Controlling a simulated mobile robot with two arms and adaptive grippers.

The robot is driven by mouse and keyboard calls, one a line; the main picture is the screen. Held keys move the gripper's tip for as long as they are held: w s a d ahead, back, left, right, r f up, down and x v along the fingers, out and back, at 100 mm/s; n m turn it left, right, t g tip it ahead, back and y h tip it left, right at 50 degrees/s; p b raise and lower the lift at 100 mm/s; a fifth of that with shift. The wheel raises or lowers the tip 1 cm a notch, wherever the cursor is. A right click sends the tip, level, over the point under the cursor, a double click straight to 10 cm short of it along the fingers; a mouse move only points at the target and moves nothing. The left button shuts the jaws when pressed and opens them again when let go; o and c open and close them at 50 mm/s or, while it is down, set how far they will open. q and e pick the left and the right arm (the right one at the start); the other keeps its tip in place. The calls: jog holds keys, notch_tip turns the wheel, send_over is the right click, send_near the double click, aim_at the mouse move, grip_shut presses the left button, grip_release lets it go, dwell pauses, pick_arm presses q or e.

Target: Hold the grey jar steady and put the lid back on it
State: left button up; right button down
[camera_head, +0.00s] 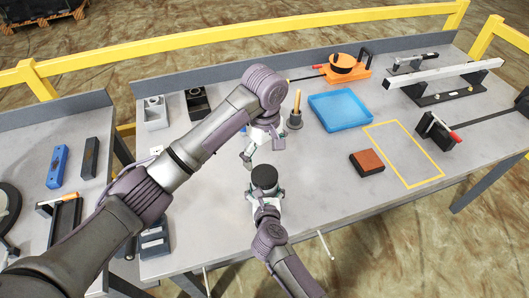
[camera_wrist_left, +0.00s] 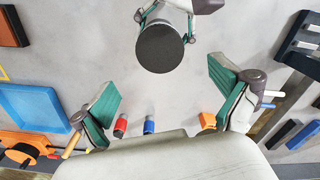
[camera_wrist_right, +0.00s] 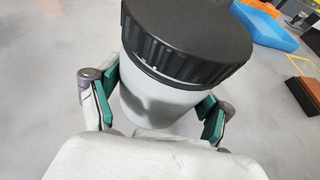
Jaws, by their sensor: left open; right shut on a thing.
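The grey jar (camera_wrist_right: 160,112) stands upright in my right gripper (camera_head: 265,193), whose fingers are shut on its sides. A black ribbed lid (camera_wrist_right: 185,40) sits on the jar's mouth; I cannot tell whether it is screwed tight. The lid also shows from above as a dark disc in the head view (camera_head: 264,177) and the left wrist view (camera_wrist_left: 160,47). My left gripper (camera_head: 262,150) is open and empty, just behind the jar in the head view. Its two green-padded fingers (camera_wrist_left: 163,85) are spread wide and apart from the lid.
A blue tray (camera_head: 340,110), a tool holder (camera_head: 295,120) and an orange-brown block (camera_head: 367,162) lie to the right of my left gripper. Small red (camera_wrist_left: 120,126) and blue (camera_wrist_left: 149,127) pieces show beyond the left fingers. The grey table (camera_head: 320,200) is clear right of the jar.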

aim_at(264, 174)
jog(key=shift+s+f, duration=0.1)
pick_arm(q)
jog(key=shift+f, duration=4)
